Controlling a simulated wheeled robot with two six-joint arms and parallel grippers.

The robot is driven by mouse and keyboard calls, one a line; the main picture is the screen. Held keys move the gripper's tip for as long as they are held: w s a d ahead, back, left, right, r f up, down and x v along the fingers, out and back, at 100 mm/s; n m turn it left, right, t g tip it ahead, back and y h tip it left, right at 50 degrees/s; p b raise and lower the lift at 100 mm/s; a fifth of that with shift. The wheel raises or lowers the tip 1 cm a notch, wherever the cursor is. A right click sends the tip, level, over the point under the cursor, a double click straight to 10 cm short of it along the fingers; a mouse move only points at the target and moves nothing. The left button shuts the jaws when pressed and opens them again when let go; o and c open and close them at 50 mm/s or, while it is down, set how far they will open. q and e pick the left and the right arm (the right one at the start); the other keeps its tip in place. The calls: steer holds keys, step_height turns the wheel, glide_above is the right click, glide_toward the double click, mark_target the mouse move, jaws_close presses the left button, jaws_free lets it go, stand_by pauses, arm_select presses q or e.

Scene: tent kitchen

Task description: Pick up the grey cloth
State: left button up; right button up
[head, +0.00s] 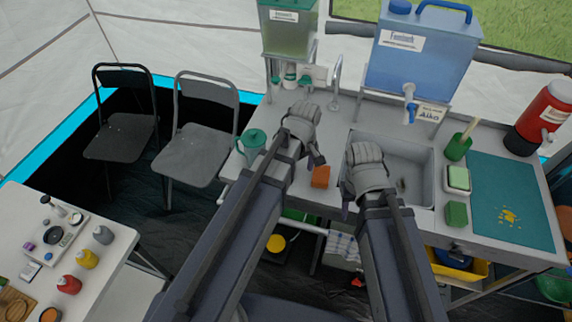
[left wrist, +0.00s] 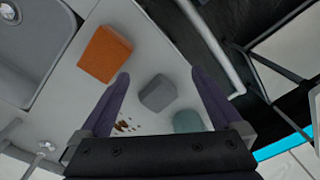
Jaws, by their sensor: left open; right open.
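A small grey block-like thing (left wrist: 158,93), which looks like the folded grey cloth, lies on the pale counter in the left wrist view. My left gripper (left wrist: 160,73) is open above it, with one dark purple finger on each side of it and a gap to both. In the head view my left gripper (head: 314,158) is over the counter left of the sink, and the arm hides the grey thing. My right gripper (head: 348,200) is over the sink's left edge; its fingers are mostly hidden behind the arm.
An orange sponge (left wrist: 104,54) lies near the sink (left wrist: 35,45). A teal jug (head: 252,142) stands at the counter's left end. Brown crumbs (left wrist: 124,126) lie by the grey thing. A checked towel (head: 343,246) hangs on the front rail. Water tanks stand behind.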

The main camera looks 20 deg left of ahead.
arm_select(q)
steer(key=w+a+n, duration=0.1)
steer(key=n, duration=0.1)
steer(key=w+a+r+n, duration=0.1)
steer(key=n, duration=0.1)
steer(key=w+a+n+p, duration=0.1)
steer(key=w+a+n, duration=0.1)
steer(key=shift+w+r, duration=0.1)
steer(key=shift+r, duration=0.2)
steer(key=shift+w+a+r+n, duration=0.1)
steer(key=shift+w+a+n, duration=0.15)
steer(key=shift+n, duration=0.3)
steer(key=shift+w+a+n, duration=0.1)
steer(key=shift+a+n, duration=0.15)
steer(key=shift+n, duration=0.3)
step_height(320, 180, down, 8)
steer(key=b, duration=0.7)
steer(key=shift+w+d+b, duration=0.1)
steer(key=shift+b, duration=0.2)
arm_select(e)
step_height(320, 180, down, 6)
steer(key=shift+f, duration=0.1)
arm_select(q)
steer(key=shift+r, duration=0.1)
steer(key=c, duration=1.2)
steer(key=shift+o, duration=0.2)
